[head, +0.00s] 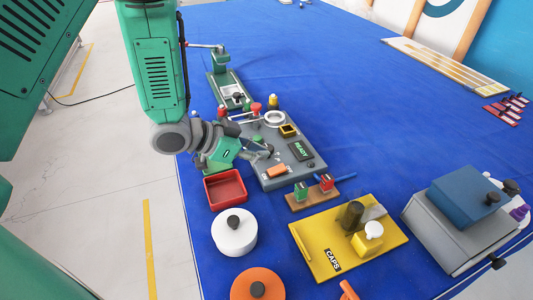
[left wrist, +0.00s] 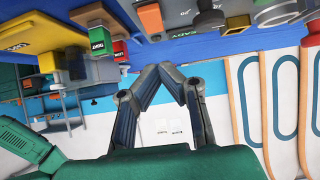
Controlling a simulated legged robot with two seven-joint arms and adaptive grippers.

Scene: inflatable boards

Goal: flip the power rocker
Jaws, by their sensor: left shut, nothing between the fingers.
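A grey control panel (head: 290,178) lies on the blue table, with a dark display reading READY (head: 300,150). An orange rocker-like switch (head: 277,171) sits at its near side, and I cannot tell which way it is tipped. It seems to show as an orange block in the left wrist view (left wrist: 150,18), upside down. My left gripper (head: 265,152) is over the left part of the panel, a little behind the orange switch. Its fingers meet at the tips in the left wrist view (left wrist: 172,68), empty and apart from the orange block. My right gripper is out of view.
A red tray (head: 225,204) and a white round lidded pot (head: 234,236) stand near my left arm. A wooden block with green and red terminals (head: 312,194) stands before the panel. A yellow caps board (head: 310,233) and grey-blue boxes (head: 450,222) are right. The table's far middle is clear.

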